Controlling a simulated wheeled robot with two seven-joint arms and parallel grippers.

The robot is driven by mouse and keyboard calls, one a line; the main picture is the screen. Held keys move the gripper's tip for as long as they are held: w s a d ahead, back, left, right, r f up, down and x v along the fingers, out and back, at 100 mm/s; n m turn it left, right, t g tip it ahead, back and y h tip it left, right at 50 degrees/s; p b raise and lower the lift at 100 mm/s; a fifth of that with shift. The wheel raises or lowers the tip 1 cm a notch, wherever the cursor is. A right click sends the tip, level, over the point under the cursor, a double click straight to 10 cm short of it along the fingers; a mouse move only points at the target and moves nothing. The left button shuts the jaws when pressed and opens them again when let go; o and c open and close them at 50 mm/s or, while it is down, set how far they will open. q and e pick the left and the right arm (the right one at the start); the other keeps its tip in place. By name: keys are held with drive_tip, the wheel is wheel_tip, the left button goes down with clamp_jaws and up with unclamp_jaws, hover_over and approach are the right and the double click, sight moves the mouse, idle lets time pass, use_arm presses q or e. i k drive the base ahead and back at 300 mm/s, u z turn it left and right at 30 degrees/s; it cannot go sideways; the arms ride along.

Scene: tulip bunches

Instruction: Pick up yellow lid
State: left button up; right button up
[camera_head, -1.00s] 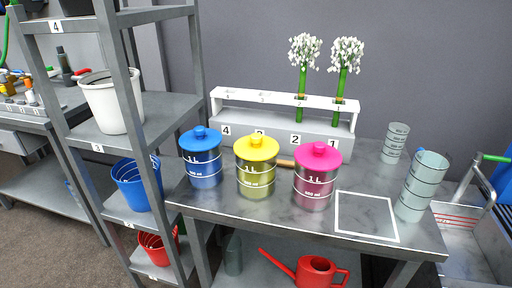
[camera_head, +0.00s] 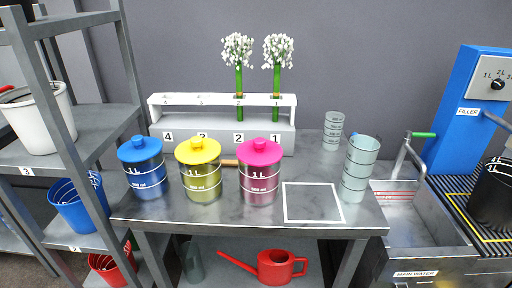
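The yellow lid (camera_head: 198,150) sits on the yellow 1 L canister (camera_head: 201,184), with a round knob on top. The canister stands on the metal table (camera_head: 236,221) between the blue canister (camera_head: 147,178) with its blue lid (camera_head: 139,148) and the pink canister (camera_head: 259,185) with its pink lid (camera_head: 260,151). All three lids are on their canisters. Neither of my grippers shows in the head view.
A white numbered rack (camera_head: 222,100) with two white flower bunches stands behind the canisters. A white square outline (camera_head: 313,219) marks clear table at right, near two clear beakers (camera_head: 360,168). A sink (camera_head: 412,222) and blue filler (camera_head: 462,110) are further right. Shelves (camera_head: 100,143) stand left.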

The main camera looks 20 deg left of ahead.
sight(197, 149)
drive_tip(key=z, duration=0.5)
drive_tip(key=i, duration=0.55)
drive_tip(key=u, duration=2.65)
